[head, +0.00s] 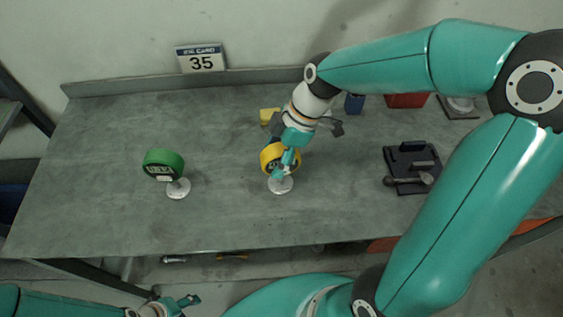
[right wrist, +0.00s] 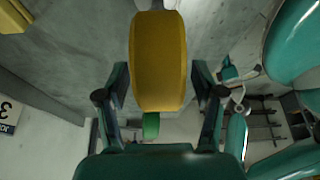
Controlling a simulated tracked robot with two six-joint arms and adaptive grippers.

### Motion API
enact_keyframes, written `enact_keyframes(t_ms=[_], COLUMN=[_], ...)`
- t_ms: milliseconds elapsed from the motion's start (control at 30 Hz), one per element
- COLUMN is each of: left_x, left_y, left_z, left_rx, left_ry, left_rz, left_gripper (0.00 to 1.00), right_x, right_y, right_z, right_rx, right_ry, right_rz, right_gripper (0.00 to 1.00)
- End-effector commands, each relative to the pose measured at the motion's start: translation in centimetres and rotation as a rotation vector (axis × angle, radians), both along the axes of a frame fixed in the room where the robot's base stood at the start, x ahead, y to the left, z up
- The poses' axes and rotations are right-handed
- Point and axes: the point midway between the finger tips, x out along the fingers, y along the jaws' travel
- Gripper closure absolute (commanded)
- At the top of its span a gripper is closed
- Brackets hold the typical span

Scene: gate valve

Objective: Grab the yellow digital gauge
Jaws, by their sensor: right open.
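The yellow digital gauge (head: 268,156) stands on a round white base (head: 281,185) near the middle of the bench, partly hidden by my right gripper (head: 289,158). In the right wrist view the yellow gauge (right wrist: 158,60) is edge-on between the two fingers of my open right gripper (right wrist: 157,85). A gap shows between the gauge and each finger. My left gripper (head: 183,302) is low at the bottom left of the head view, away from the bench; its opening is unclear.
A green gauge (head: 163,163) stands on a white base to the left. A dark tray with tools (head: 410,168) lies to the right. A yellow block (head: 269,116), a blue item (head: 354,104) and a red box (head: 406,100) are at the back. The left bench surface is mostly clear.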

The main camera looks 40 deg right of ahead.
Motion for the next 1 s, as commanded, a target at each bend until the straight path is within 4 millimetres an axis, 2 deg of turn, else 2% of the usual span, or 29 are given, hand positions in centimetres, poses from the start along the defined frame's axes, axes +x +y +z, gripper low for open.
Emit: enact_keyframes(t_ms=[200,233,600,633,1000], left_x=[-0.01,-0.01,-0.01,-0.01,-0.01], left_y=[-0.01,-0.01,-0.01,-0.01,0.00], left_z=[-0.01,-0.01,-0.01,-0.01,-0.01], left_rx=[0.000,0.000,0.000,0.000,0.000], left_ry=[0.000,0.000,0.000,0.000,0.000], left_rz=[0.000,0.000,0.000,0.000,0.000], left_gripper=[0.49,0.49,0.49,0.49,0.49], right_x=[0.05,0.06,0.05,0.04,0.05], right_y=[0.04,0.05,0.06,0.07,0.09], right_z=[-0.13,-0.11,-0.11,-0.12,0.00], right_rx=[-0.001,-0.001,-0.001,0.000,0.000], right_ry=[-0.002,-0.002,-0.001,0.000,-0.001], right_rz=[-0.001,-0.001,0.001,0.001,0.002], right_gripper=[0.32,0.36,0.97,1.00,1.00])
